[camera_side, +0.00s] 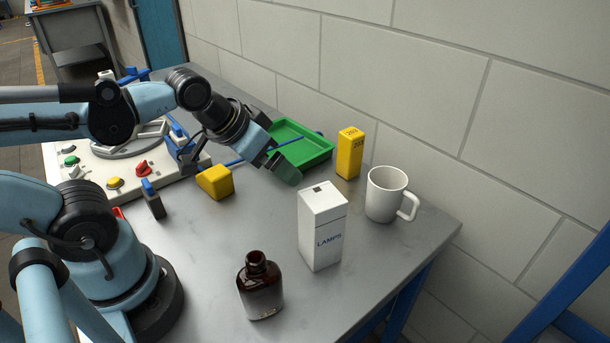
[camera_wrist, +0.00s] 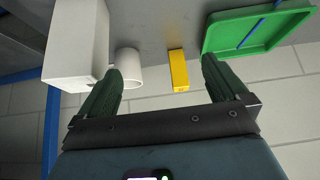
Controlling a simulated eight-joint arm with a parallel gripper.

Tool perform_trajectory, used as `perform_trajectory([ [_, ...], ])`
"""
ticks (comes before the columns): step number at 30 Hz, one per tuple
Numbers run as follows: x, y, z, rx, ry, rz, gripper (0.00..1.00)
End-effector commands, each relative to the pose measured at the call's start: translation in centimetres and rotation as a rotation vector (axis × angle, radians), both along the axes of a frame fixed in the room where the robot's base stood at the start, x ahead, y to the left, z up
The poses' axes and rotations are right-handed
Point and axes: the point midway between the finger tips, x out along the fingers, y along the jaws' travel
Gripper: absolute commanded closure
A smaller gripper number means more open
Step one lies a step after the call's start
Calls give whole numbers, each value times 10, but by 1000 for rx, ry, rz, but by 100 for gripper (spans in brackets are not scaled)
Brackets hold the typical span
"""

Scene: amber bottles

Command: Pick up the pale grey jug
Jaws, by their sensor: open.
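The pale grey jug (camera_side: 384,196), a mug-like cup with one handle, stands upright near the table's right back edge, its handle facing right. In the wrist view the jug (camera_wrist: 129,67) is just beyond my left-hand finger, between the white box and the yellow box; its handle is not visible there. My gripper (camera_side: 286,171) is open and empty, above the table near the green tray, to the left of the jug and apart from it. In the wrist view both dark green fingers of my gripper (camera_wrist: 160,84) are spread wide.
A tall white carton (camera_side: 322,228) stands close in front of the jug. A yellow box (camera_side: 350,153) stands behind it. A green tray (camera_side: 318,160), a yellow block (camera_side: 215,182) and an amber bottle (camera_side: 260,287) are also on the table. A block wall (camera_side: 420,110) runs behind.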

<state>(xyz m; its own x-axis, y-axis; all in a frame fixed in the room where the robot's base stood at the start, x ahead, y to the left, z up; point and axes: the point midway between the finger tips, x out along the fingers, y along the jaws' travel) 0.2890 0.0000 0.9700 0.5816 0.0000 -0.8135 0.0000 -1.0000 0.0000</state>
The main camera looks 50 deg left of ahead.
Motion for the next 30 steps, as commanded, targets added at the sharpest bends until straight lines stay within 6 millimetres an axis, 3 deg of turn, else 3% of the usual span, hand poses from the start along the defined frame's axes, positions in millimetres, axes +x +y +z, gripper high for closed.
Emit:
perform_trajectory([
  [8,0,0,8,0,0,0,0],
  [18,0,0,51,0,0,0,0],
  [30,32,-20,43,-82,21,-220,0],
])
